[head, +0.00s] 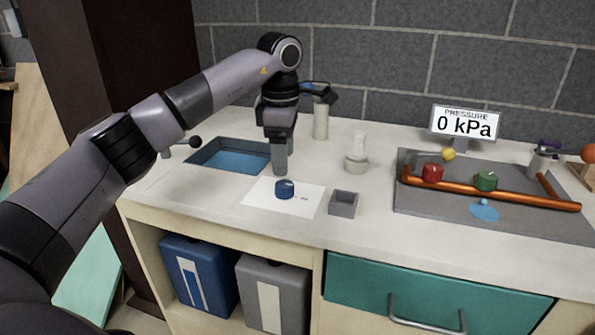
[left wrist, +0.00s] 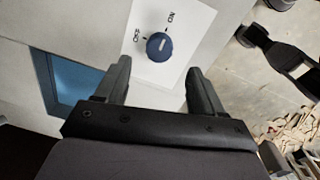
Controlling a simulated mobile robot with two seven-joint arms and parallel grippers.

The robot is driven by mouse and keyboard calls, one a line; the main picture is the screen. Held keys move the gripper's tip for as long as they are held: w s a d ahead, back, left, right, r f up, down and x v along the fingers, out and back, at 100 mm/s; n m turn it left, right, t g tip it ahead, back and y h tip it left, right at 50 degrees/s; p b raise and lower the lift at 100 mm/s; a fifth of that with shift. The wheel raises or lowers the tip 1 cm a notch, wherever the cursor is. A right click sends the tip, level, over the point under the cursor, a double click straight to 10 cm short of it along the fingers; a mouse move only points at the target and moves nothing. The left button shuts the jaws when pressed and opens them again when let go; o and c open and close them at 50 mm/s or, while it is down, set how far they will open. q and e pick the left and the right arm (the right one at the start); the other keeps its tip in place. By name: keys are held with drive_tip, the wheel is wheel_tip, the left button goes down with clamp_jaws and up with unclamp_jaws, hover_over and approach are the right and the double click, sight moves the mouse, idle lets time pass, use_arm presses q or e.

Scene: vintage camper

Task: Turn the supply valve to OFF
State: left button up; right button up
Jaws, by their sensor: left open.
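A blue round knob (head: 285,189) sits on a white plate (head: 262,201) on the counter. In the left wrist view the knob (left wrist: 159,46) has a white pointer mark, with OFF and ON printed on the plate. The mark appears to point toward ON. My left gripper (head: 280,172) points down just behind and above the knob, without visible contact. In the left wrist view its two fingers (left wrist: 159,68) are spread apart and empty, and the knob shows between and beyond their tips. My right gripper is in neither view.
A grey open box (head: 343,203) stands right of the plate, a blue sink (head: 232,157) at left. A pressure display (head: 465,123) reads 0 kPa. The counter in front of the plate is clear.

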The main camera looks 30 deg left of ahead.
sight(284, 184)
use_arm(q)
drive_tip(key=shift+w+a+f, duration=0.1)
drive_tip(key=shift+w+f, duration=0.05)
wheel_tip(284, 184, down, 7)
drive_tip(key=shift+r, duration=0.2)
drive_tip(key=c, duration=1.1)
